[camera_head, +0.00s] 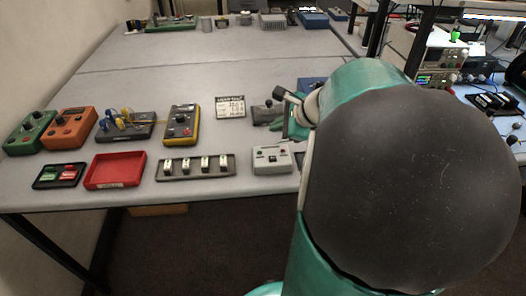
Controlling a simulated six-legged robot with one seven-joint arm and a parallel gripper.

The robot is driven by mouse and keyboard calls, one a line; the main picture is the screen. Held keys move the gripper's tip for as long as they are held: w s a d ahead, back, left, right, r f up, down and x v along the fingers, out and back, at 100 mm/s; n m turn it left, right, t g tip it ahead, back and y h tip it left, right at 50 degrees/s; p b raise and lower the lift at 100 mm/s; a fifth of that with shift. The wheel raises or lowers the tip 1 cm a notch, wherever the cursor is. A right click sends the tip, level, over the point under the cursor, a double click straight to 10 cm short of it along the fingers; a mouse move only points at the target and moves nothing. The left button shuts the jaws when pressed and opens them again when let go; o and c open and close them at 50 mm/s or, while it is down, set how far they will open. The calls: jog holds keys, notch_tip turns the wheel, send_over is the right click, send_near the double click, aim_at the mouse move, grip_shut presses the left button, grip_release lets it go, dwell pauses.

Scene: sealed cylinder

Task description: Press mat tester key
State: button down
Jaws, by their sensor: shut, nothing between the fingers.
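A pale grey box (272,159) with small green and red marks on its top stands near the front edge of the table, left of my arm. It looks like the mat tester, but its label is too small to read. Its key cannot be made out clearly. My arm fills the right foreground and hides part of the table.
Left of the pale box are a strip of white switches (197,167), a red tray (115,171) and a yellow-edged meter (181,124). A small sign (230,107) and a dark lever device (267,114) stand behind. The table middle (170,80) is clear.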

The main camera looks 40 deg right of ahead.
aim_at(276, 160)
jog(key=shift+f, duration=4.3)
jog(key=shift+a+f, duration=0.1)
jog(key=shift+f, duration=0.05)
jog(key=shift+f, duration=0.3)
jog(key=shift+f, duration=0.35)
jog(key=shift+r, duration=0.8)
jog(key=shift+r, duration=0.1)
